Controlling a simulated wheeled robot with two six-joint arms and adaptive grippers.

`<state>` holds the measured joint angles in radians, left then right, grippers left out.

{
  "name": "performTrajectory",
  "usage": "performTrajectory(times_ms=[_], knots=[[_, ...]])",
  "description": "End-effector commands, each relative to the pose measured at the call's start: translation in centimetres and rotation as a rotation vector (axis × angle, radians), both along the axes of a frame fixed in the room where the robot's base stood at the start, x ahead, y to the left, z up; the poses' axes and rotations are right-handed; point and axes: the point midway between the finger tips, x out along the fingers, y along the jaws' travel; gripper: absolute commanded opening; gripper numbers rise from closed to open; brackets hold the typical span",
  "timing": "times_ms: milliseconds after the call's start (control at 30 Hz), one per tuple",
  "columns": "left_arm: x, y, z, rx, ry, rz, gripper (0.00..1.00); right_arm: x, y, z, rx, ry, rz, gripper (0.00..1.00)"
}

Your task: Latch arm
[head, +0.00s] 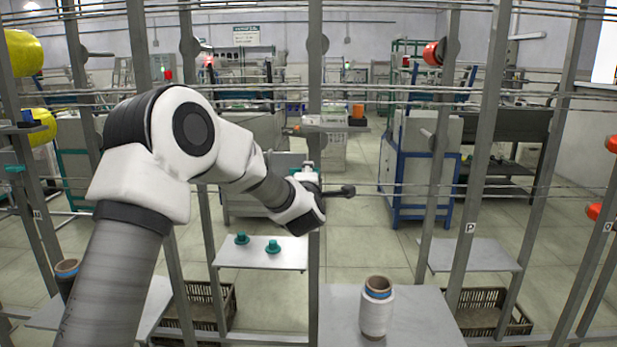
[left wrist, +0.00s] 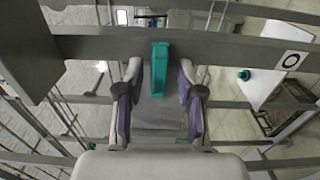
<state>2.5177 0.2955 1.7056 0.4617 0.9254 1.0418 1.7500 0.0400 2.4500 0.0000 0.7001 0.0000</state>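A teal latch arm (left wrist: 160,70) stands on a grey frame bar (left wrist: 225,48) in the left wrist view. My left gripper (left wrist: 159,82) is open, with one purple-padded finger on each side of the latch arm and visible gaps between. In the head view my left gripper (head: 308,180) is at the middle upright post (head: 315,110), and I cannot make out the latch arm there behind my wrist. A dark knobbed peg (head: 345,191) sticks out to the right of the post. My right gripper is in neither view.
A white yarn bobbin (head: 376,315) stands upright on a grey shelf (head: 430,325) below. Two teal pieces (head: 241,239) sit on another shelf. Uprights and horizontal wires surround my left arm. Crates (head: 480,308) lie low.

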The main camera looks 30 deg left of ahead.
Motion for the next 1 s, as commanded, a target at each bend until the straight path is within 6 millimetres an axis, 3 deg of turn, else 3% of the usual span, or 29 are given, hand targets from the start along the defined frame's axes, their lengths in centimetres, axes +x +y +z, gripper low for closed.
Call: performTrajectory(times_ms=[367,733,1000], knots=[[-0.8,-0.6,0.0,0.001,0.002,-0.002,0.40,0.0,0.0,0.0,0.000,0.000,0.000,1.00],[-8.3,-5.1,0.0,0.003,0.003,-0.002,0.40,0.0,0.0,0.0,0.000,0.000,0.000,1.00],[-10.3,-6.3,0.0,0.001,0.001,0.000,0.40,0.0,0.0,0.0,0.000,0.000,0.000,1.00]])
